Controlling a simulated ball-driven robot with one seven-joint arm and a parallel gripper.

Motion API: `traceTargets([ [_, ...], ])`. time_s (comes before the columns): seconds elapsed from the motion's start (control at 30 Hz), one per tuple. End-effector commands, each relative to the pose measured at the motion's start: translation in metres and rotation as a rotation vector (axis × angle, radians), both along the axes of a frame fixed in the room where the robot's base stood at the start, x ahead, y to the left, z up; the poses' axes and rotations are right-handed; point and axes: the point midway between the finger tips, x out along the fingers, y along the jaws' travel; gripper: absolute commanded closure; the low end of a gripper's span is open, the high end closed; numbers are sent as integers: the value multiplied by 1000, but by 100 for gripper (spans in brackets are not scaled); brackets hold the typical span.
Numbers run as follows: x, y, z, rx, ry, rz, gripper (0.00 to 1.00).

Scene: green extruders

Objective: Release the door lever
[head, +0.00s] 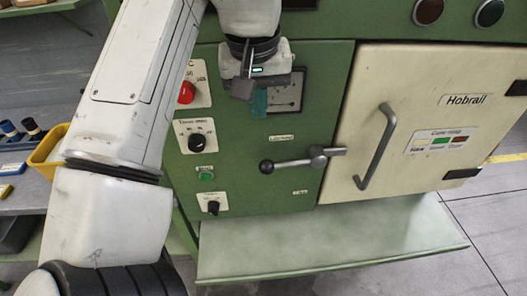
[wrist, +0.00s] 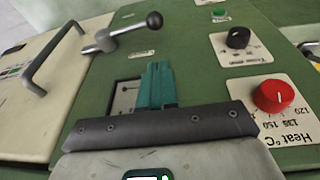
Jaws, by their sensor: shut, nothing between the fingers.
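The door lever (head: 293,162) is a metal bar with a black ball knob at its left end. It lies almost level across the seam between the green panel and the cream door (head: 435,85). It also shows in the wrist view (wrist: 130,28), with its knob at the upper middle. The door looks closed and has a grey bar handle (head: 376,147). My gripper (head: 259,103), with teal fingers, is in front of the gauge, above and a little left of the knob. It is shut and empty, apart from the lever. The fingers also show in the wrist view (wrist: 157,86).
A red heat knob (head: 186,92), a black timer knob (head: 197,140) and a green button (head: 206,177) are on the panel's left. A green shelf (head: 330,238) juts out below. A yellow bin (head: 48,150) stands on a bench at the left.

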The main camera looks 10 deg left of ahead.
Motion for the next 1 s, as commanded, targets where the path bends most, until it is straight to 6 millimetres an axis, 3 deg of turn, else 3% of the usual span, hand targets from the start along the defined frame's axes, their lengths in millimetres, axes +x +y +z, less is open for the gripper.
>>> traceTargets([
  [0.33,3,0,-14,-1,1,0,100],
  [0.8,25,0,-98,-1,2,0,100],
  [1.0,23,-5,-124,-1,0,-1,100],
])
